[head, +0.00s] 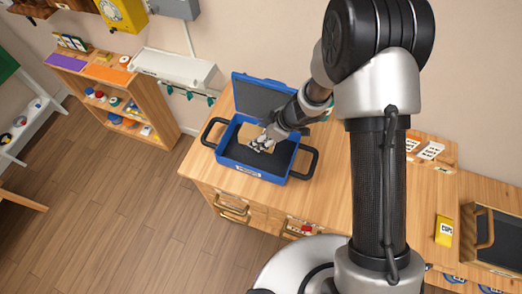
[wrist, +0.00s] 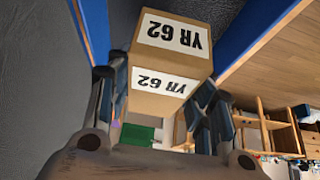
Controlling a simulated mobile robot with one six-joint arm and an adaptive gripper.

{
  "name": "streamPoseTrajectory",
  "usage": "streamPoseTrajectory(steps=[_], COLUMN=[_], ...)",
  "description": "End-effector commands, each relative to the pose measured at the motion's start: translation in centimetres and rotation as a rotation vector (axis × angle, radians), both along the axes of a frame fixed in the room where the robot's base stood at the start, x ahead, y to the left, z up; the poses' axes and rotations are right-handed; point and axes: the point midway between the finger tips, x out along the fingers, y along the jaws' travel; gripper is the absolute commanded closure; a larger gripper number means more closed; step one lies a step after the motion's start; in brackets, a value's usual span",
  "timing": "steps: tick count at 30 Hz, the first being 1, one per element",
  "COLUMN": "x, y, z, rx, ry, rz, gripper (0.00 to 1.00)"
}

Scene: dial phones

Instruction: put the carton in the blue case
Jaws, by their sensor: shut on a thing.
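The blue case (head: 231,152) stands open on the wooden counter, with its dark lid raised at the back and a black handle at each side. My gripper (head: 263,140) is inside or just over the case opening. It is shut on a brown carton (head: 254,133). In the wrist view the carton (wrist: 165,62) sits between the fingers of my gripper (wrist: 160,95) and bears white labels reading "YR 62". The dark case lining and blue walls show around it. I cannot tell whether the carton touches the case floor.
The counter (head: 325,165) holds a yellow box (head: 444,231) and white cards (head: 430,150) to the right. A dark tray (head: 495,238) with a wooden handle is at the far right. A wooden shelf (head: 165,110) stands left of the counter.

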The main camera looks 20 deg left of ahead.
Motion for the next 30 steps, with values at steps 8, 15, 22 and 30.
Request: streamPoseTrajectory(steps=[8, 15, 22, 30], x=[0.1, 0.0, 0.1, 0.0], y=[0.0, 0.0, 0.0, 0.0], z=[-3.1, -6.4, -7.1, -7.4], rx=[0.001, 0.0, 0.001, 0.0], ry=[-0.002, 0.0, -0.002, -0.001], rz=[-0.001, -0.001, -0.001, 0.0], gripper=[0.82, 0.82, 0.82, 0.5])
